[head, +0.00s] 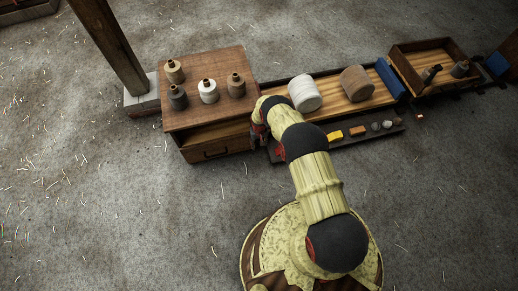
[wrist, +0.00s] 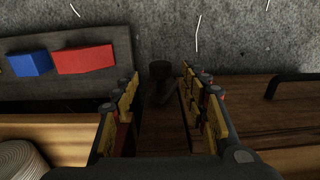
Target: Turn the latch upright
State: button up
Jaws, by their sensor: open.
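A small dark piece with a rounded, knob-like end (wrist: 160,70), which looks like the latch, shows in the wrist view between my fingertips. It is too dark to tell exactly how it is turned. My gripper (wrist: 158,88) is open, with one finger on either side of this piece and no clear contact. In the head view my gripper (head: 260,132) is at the right end of the wooden drawer front (head: 218,148), partly covered by my arm. The latch cannot be made out in the head view.
A dark handle (wrist: 288,80) is on the drawer front. A grey ledge (wrist: 105,45) carries a blue block (wrist: 31,63) and a red block (wrist: 84,59). The floor in front is clear.

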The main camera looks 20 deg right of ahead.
aim_at(259, 148)
jog(key=shift+f+b, duration=0.8)
jog(key=shift+f, duration=1.6)
jog(key=c, duration=0.3)
jog(key=c, duration=0.8)
jog(key=shift+c, duration=0.2)
